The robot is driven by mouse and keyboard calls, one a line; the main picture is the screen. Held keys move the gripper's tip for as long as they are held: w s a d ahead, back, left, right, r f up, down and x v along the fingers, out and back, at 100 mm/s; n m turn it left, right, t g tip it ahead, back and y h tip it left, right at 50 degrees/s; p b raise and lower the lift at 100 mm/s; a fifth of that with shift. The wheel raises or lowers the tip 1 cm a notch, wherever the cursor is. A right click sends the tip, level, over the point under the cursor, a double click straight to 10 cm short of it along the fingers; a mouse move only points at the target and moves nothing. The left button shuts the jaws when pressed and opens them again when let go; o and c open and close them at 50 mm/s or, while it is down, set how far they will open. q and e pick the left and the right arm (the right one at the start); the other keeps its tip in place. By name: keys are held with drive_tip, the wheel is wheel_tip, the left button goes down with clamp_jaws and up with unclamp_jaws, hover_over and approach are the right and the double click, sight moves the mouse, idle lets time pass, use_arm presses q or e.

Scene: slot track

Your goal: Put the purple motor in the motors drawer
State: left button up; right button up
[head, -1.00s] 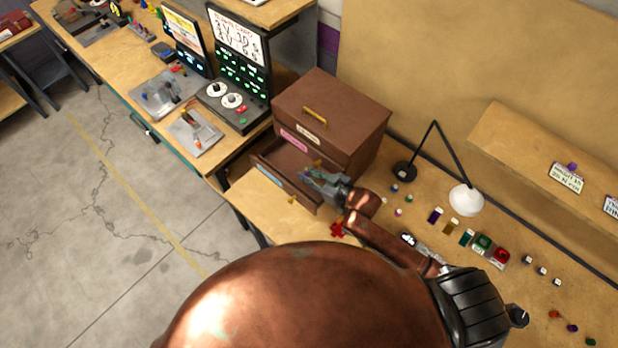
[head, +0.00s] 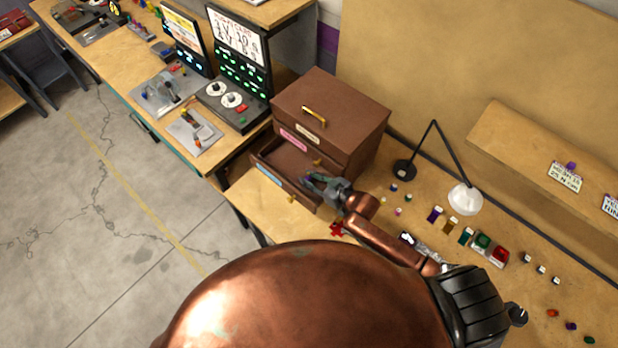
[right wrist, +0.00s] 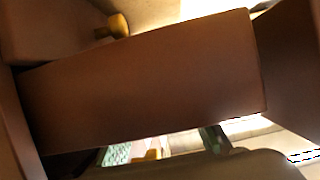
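The brown drawer cabinet (head: 345,105) stands on the bench corner. Its lowest drawer (head: 268,172), with a blue label, is pulled out; the labels are too small to read. My right gripper (head: 311,181) is at the open drawer, its fingers pointing left over the inside. Whether the fingers are parted or hold something is too small to tell. The right wrist view shows a large brown panel (right wrist: 150,85) close up and a brass knob (right wrist: 117,25). A small dark purple piece (head: 435,214) lies on the bench near the lamp; I cannot tell whether it is the motor. My left gripper is out of view.
A desk lamp (head: 465,199) stands right of the cabinet, among several small coloured parts. A red part (head: 338,229) lies near my right arm. Bins, green (head: 484,241) and red (head: 500,256), sit further right. A control panel (head: 240,70) stands left of the cabinet.

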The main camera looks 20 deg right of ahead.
drive_tip(key=shift+o, duration=1)
drive_tip(key=shift+r, duration=0.15)
drive_tip(key=v, duration=1.2)
drive_tip(key=shift+c, duration=0.5)
